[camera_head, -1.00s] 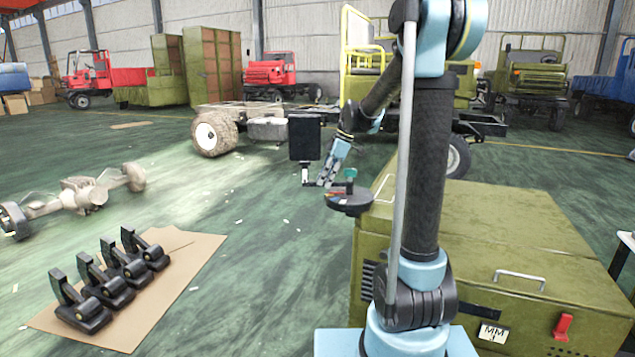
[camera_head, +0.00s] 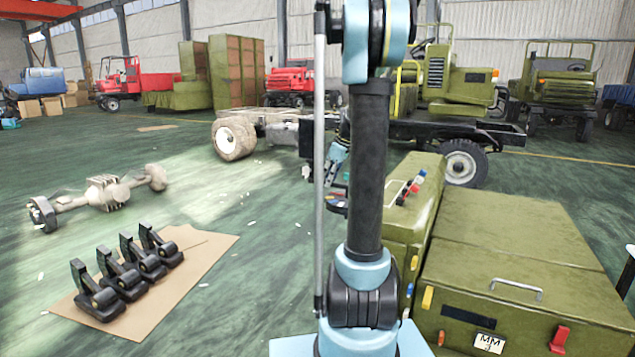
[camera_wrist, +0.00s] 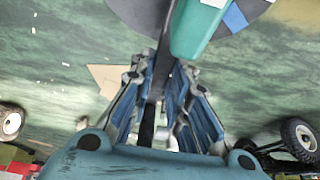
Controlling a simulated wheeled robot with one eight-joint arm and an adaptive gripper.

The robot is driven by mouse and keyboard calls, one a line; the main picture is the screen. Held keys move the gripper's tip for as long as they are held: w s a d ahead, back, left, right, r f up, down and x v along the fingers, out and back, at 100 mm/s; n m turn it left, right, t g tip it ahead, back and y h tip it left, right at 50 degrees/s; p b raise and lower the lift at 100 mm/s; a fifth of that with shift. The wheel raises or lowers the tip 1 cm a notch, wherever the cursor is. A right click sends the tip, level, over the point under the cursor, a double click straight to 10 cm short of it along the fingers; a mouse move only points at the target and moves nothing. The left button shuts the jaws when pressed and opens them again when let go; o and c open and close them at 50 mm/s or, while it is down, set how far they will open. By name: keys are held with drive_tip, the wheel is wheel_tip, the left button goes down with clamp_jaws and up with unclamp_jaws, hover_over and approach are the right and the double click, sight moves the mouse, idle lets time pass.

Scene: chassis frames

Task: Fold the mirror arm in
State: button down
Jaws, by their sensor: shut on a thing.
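The mirror (camera_head: 305,138) is a dark upright panel with a pale collar (camera_head: 306,172) below it. In the head view it is partly hidden behind my upper arm. My gripper (camera_head: 334,172) is low beside it, with its fingertips mostly hidden by my arm column. In the wrist view my gripper (camera_wrist: 163,78) is shut on a thin dark bar, the mirror arm (camera_wrist: 168,40). Above it in that view are a grey disc (camera_wrist: 135,14) and a teal block (camera_wrist: 195,30). The arm's far end is hidden.
Olive cabinets (camera_head: 520,235) stand close on the right, one with coloured knobs (camera_head: 412,187) on top. A cardboard sheet (camera_head: 205,265) with several black pedals (camera_head: 122,275) lies front left. An axle (camera_head: 108,192) and a truck chassis (camera_head: 270,120) stand behind.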

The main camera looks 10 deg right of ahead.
drive_tip(key=shift+w+d+r, duration=0.1)
drive_tip(key=shift+w, duration=0.1)
idle(0.3)
drive_tip(key=c, duration=1.5)
unclamp_jaws()
drive_tip(key=shift+s, duration=0.1)
drive_tip(key=shift+s+d+r, duration=0.1)
drive_tip(key=shift+r, duration=0.2)
drive_tip(key=v, duration=1.1)
